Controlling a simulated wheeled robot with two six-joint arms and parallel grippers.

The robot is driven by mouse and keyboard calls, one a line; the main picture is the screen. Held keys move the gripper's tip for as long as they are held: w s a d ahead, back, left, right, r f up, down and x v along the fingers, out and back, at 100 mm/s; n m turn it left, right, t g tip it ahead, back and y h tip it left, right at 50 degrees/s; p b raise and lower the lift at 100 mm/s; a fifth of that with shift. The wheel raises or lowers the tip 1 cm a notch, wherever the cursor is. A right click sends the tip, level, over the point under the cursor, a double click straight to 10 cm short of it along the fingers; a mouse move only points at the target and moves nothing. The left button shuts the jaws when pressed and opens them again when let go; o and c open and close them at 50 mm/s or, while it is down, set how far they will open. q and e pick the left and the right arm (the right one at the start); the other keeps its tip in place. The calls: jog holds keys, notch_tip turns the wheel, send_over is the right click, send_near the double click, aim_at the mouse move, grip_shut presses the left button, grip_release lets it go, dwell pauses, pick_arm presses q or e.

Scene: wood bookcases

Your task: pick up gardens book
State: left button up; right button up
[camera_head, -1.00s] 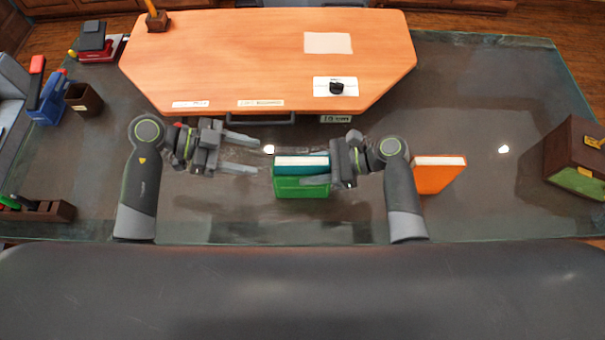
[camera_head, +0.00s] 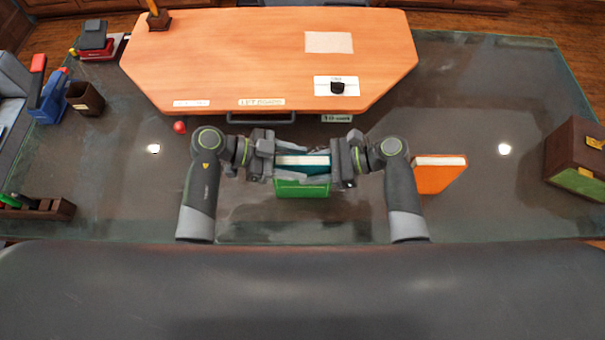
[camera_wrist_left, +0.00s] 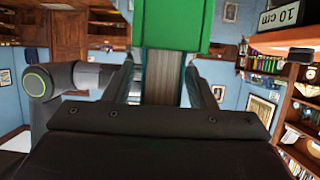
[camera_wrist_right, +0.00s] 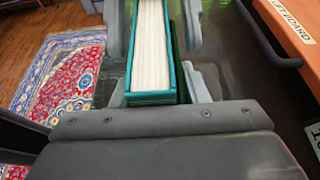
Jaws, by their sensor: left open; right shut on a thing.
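A teal book (camera_head: 302,170) with white page edges (camera_head: 300,160) stands at the middle of the glass desk. A green block-like thing (camera_head: 302,189) is against its near side. No title is readable, so I cannot tell which is the gardens book. My right gripper (camera_head: 324,166) is shut on the teal book; the right wrist view shows its pages (camera_wrist_right: 152,45) between the fingers. My left gripper (camera_head: 288,165) is open at the left end, its fingers on either side. The left wrist view shows a green face (camera_wrist_left: 172,20) and a grey-brown strip (camera_wrist_left: 163,75) between the fingers.
A wooden board (camera_head: 270,60) with a handle edge lies behind the grippers. A red ball (camera_head: 180,127) is left. A brown box (camera_head: 577,158) stands far right. The front desk strip is clear.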

pick_arm(q)
jog(key=shift+d+f, duration=0.1)
jog(key=shift+d, duration=0.15)
grip_shut()
dwell(0.4)
notch_tip(320, 180, up, 18)
dwell(0.5)
pick_arm(e)
jog(key=o, duration=1.1)
jog(key=shift+o, duration=0.2)
